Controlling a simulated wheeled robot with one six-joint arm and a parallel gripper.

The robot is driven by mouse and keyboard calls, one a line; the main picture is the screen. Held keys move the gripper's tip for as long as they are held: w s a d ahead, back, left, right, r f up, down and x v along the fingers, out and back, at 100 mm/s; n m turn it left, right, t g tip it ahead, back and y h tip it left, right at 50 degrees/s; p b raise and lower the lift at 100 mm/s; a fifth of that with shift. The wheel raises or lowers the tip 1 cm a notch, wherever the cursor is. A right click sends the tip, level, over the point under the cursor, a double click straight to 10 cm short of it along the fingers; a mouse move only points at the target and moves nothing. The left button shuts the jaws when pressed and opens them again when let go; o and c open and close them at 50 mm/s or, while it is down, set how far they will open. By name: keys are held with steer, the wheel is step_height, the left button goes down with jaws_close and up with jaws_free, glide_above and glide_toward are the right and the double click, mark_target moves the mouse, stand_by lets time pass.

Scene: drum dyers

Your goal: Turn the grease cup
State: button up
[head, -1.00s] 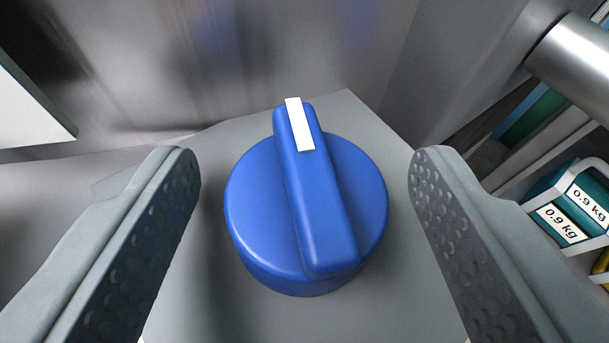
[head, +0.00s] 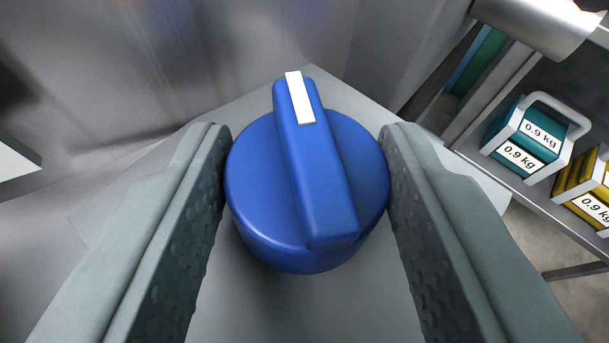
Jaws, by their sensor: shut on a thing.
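The grease cup (head: 262,195) is a round blue knob with a raised bar across its top. A white mark (head: 300,97) sits at the far end of the bar, which points up and slightly left in the head view. My gripper (head: 307,160) has one finger on each side of the knob. Both finger pads touch the knob's round sides, so the gripper is shut on it. The knob sits on a flat grey plate (head: 285,310). The knob's far side and the places under the fingers are partly hidden.
A shiny metal wall (head: 200,60) rises behind the plate. At the right, a shelf holds a teal weight (head: 535,135) and a yellow weight (head: 585,190), both labelled 0.9 kg. A metal cylinder (head: 540,20) juts in at the upper right.

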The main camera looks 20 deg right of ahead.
stand_by(0.3)
steer(key=o, duration=1)
steer(key=shift+c, duration=0.2)
steer(key=shift+s, duration=0.1)
steer(key=v, duration=1.7)
steer(key=shift+a, duration=0.2)
